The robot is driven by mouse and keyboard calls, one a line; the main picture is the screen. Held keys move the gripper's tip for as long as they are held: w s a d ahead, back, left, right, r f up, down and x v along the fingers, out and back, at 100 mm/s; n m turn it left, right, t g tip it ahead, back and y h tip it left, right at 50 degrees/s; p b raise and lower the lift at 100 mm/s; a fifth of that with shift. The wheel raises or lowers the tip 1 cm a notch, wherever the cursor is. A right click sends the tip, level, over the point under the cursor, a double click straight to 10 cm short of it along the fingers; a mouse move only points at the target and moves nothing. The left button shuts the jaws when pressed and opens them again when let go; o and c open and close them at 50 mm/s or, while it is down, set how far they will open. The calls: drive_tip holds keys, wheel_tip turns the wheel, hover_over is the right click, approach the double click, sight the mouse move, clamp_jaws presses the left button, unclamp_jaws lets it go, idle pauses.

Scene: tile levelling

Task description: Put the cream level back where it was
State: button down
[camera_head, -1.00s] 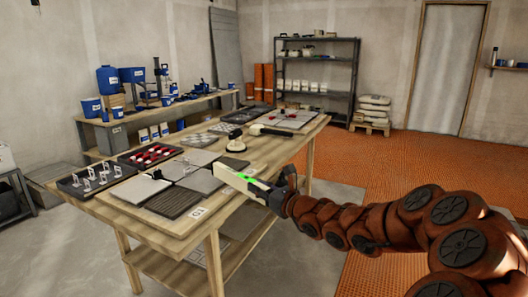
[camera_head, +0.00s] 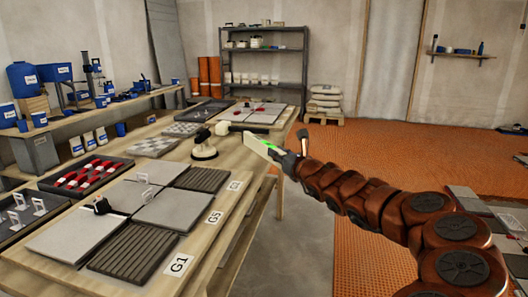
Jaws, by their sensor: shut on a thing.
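The cream level (camera_head: 257,146) is a pale bar with a bright green patch on its top. My gripper (camera_head: 288,159) is shut on its near end and holds it beside the right edge of the wooden table (camera_head: 222,232). The level looks raised above the table edge, but the exact gap cannot be told. The gripper's fingers are small and dark in this view, and the level's held end is partly hidden by them.
On the table are grey tiles (camera_head: 165,209), ribbed dark tiles (camera_head: 134,248), a tray of red pieces (camera_head: 86,177), a suction cup (camera_head: 204,149) and a mallet (camera_head: 228,128). Labels G1 and G5 mark the front edge.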

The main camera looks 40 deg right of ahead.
drive_tip(key=w+d+f+b, duration=0.1)
drive_tip(key=w+d+f, duration=0.1)
drive_tip(key=w, duration=0.3)
drive_tip(key=w+d+f+b, duration=0.1)
drive_tip(key=w+d+f, duration=0.1)
drive_tip(key=w+d, duration=0.3)
drive_tip(key=shift+w+f, duration=0.4)
drive_tip(key=shift+w, duration=0.2)
drive_tip(key=shift+f, duration=0.1)
drive_tip(key=c, duration=1)
unclamp_jaws()
drive_tip(key=s, duration=0.4)
drive_tip(key=s+a+p, duration=0.1)
drive_tip(key=s, duration=0.3)
drive_tip(key=s+a, duration=0.1)
drive_tip(key=s, duration=0.3)
drive_tip(key=shift+a, duration=0.15)
drive_tip(key=shift+w, duration=0.1)
